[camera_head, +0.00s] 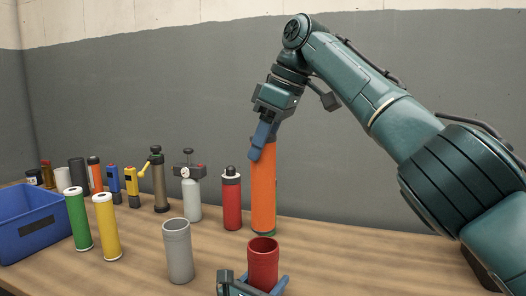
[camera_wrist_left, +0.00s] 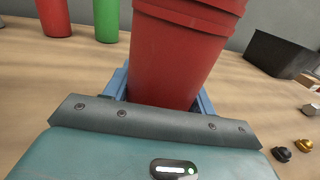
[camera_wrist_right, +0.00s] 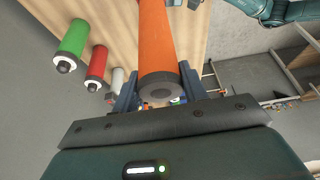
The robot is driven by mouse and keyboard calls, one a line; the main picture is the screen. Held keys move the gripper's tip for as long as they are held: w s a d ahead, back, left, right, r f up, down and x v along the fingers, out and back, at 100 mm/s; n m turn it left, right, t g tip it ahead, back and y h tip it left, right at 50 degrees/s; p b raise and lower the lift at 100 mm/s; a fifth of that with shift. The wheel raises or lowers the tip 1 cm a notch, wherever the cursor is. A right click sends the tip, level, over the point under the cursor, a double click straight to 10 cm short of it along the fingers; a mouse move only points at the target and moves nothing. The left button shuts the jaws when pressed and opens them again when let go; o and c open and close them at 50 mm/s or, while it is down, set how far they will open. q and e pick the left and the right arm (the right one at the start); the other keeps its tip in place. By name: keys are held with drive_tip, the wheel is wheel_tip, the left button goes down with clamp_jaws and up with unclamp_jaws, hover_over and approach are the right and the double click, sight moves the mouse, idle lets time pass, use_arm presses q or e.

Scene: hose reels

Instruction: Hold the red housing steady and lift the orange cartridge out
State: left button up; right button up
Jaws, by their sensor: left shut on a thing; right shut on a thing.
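The orange cartridge (camera_head: 263,190) is upright in the head view, its bottom end showing just above the rim of the red housing (camera_head: 263,267). The housing's open mouth looks empty. My right gripper (camera_head: 262,142) is shut on the cartridge's upper end; the grey end face shows close between the fingers in the right wrist view (camera_wrist_right: 158,88). My left gripper (camera_head: 254,286) is shut around the housing, low at the picture's bottom edge. In the left wrist view the housing (camera_wrist_left: 180,50) stands between the blue fingers; its mouth is out of view there.
A grey open cylinder (camera_head: 178,252) stands left of the housing. A red canister (camera_head: 232,200) is close left of the cartridge. Green (camera_head: 78,220) and yellow (camera_head: 107,228) cylinders stand by a blue bin (camera_head: 32,225). Several tools line the back.

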use_arm(q)
drive_tip(key=o, duration=1.2)
drive_tip(key=shift+c, duration=0.2)
